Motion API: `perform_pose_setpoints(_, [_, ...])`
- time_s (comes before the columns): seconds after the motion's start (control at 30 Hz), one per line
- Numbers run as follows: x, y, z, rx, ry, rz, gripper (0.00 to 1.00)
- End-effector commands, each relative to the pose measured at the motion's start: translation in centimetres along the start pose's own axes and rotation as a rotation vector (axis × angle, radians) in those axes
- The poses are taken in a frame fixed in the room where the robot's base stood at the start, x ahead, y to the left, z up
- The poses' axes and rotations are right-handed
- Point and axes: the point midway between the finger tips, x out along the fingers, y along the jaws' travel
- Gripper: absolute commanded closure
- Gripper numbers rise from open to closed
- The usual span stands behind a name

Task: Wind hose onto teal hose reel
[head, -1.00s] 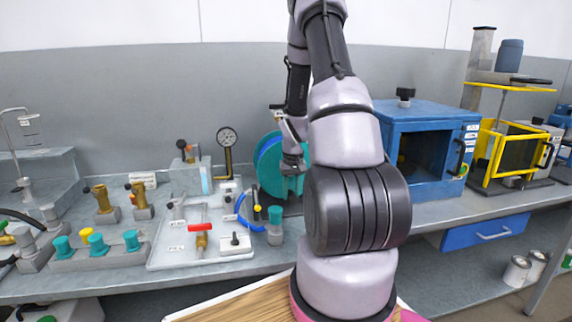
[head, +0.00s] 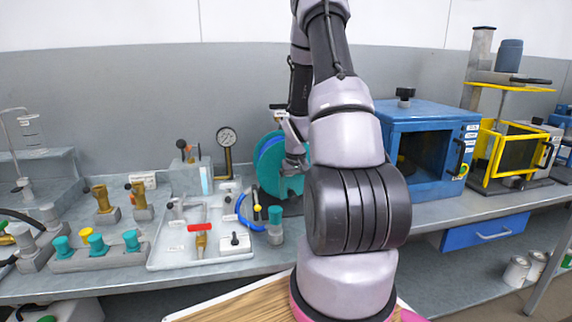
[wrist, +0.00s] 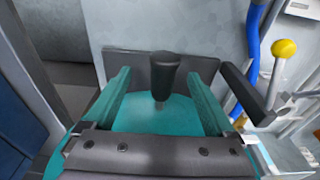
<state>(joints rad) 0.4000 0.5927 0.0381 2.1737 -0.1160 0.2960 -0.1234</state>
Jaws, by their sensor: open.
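The teal hose reel (head: 268,180) stands on the bench left of my arm, with blue hose (head: 245,212) at its rim and trailing to the left. In the wrist view the reel's teal disc (wrist: 150,115) fills the lower middle. A black crank handle (wrist: 163,72) stands up from it. My gripper (wrist: 161,82) is open over the reel, one finger on each side of the handle; whether either touches it I cannot tell. In the head view my gripper (head: 293,166) is in front of the reel, and my arm hides the reel's right side.
A blue box oven (head: 425,150) stands close to the right. A yellow-framed machine (head: 505,150) is beyond it. To the left are a white tray with a red-handled valve (head: 200,232), a pressure gauge (head: 226,138) and a yellow-knobbed lever (wrist: 285,48).

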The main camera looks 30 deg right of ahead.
Motion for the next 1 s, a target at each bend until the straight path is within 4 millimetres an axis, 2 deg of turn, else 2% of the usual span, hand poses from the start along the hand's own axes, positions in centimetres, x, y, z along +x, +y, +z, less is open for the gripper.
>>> perform_pose_setpoints(0.17, [-1.4, 0.0, -0.1, -0.001, 0.003, 0.0, 0.1])
perform_pose_setpoints(0.7, [-7.9, 0.0, -0.1, 0.0, 0.003, 0.0, 0.1])
perform_pose_setpoints(0.83, [-8.8, 0.0, 0.0, -0.001, 0.001, 0.0, 0.1])
perform_pose_setpoints(1.0, [-9.0, 0.0, 0.0, -0.001, 0.0, 0.0, 0.1])
